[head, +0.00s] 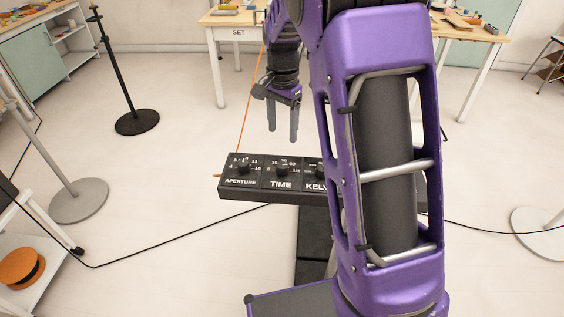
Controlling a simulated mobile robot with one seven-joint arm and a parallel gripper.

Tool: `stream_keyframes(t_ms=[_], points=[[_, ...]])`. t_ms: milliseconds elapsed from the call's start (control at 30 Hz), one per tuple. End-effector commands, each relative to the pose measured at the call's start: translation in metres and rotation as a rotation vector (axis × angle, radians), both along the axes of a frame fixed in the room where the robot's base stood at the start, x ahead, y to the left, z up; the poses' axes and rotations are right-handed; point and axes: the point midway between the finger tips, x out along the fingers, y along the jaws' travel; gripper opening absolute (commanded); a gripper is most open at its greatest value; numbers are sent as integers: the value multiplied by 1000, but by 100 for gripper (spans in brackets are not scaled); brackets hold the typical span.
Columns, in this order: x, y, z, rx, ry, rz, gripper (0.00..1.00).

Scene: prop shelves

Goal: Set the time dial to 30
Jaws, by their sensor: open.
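The time dial (283,170) is a small dark knob in the middle of a black control panel (250,192), above the white word TIME. Tiny numbers ring it, but the setting it points at is too small to read. An aperture dial (243,168) sits to its left. A third dial, labelled KELV, is at the right, partly hidden by my purple arm. My gripper (282,138) hangs above and just behind the panel with its two grey fingers pointing down. The fingers are apart and empty, not touching the time dial.
A black stand (137,122) and a grey round base (78,201) stand at the left. A thin black cable (175,242) crosses the floor. A SET table (238,32) is behind. My arm blocks the panel's right part.

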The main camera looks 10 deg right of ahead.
Motion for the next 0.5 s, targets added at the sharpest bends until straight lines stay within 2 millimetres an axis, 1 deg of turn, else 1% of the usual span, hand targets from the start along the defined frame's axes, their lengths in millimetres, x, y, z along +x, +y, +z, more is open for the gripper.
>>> stream_keyframes(t_ms=[33,300,400,500], points=[[-1,0,-15,0,5,0,70],[-1,0,-73,-1,4,1,70],[-1,0,-91,-1,3,0,70],[0,0,-104,0,2,0,70]])
